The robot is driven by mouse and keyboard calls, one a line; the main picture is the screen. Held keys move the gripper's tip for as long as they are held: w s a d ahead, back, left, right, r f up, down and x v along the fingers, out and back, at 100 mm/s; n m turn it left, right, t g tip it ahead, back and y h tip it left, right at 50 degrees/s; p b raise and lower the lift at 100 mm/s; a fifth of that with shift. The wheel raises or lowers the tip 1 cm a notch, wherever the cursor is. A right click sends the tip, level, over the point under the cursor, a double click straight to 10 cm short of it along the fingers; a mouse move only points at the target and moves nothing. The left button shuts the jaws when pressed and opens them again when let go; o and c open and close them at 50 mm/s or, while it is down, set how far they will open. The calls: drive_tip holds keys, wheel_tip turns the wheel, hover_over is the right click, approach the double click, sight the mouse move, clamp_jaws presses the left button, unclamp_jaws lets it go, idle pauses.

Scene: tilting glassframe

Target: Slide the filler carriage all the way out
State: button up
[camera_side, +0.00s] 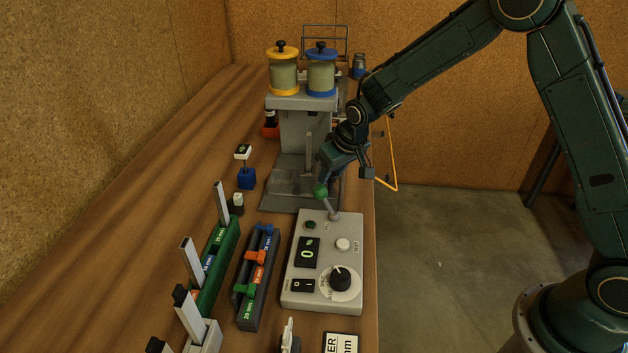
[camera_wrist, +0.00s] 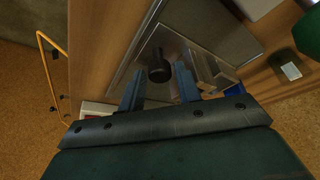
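A grey machine (camera_side: 305,130) stands at the back of the bench, bearing a yellow-lidded canister (camera_side: 284,72) and a blue-lidded canister (camera_side: 321,74). I cannot tell for sure which part is the filler carriage. My gripper (camera_side: 322,165) points down in front of the machine, over its grey base plate (camera_side: 275,197). In the wrist view my gripper (camera_wrist: 159,74) is open, its two fingers apart. A dark round knob (camera_wrist: 158,72) on a grey metal part shows between the fingertips. I cannot tell whether the fingers touch it.
A grey control box (camera_side: 310,290) with a dial stands in front, near the right edge. A green ball (camera_side: 320,191) on a lever rises close to my gripper. Green and dark racks (camera_side: 246,315) stand to the left. The bench's left side (camera_side: 130,245) is clear.

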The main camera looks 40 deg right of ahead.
drive_tip(key=v, duration=1.3)
drive_tip(key=shift+r, duration=0.3)
drive_tip(key=o, duration=0.3)
drive_tip(key=d+n+y, duration=0.1)
drive_tip(key=n, duration=0.1)
drive_tip(key=d+n, duration=0.1)
drive_tip(key=n, duration=0.1)
drive_tip(key=shift+w+d+r+n+g+y, duration=0.1)
drive_tip(key=shift+d+n+g+y, duration=0.05)
drive_tip(key=shift+n+g+y, duration=0.2)
drive_tip(key=shift+x, duration=6.85)
drive_tip(key=shift+w, duration=0.1)
drive_tip(key=shift+c, duration=0.3)
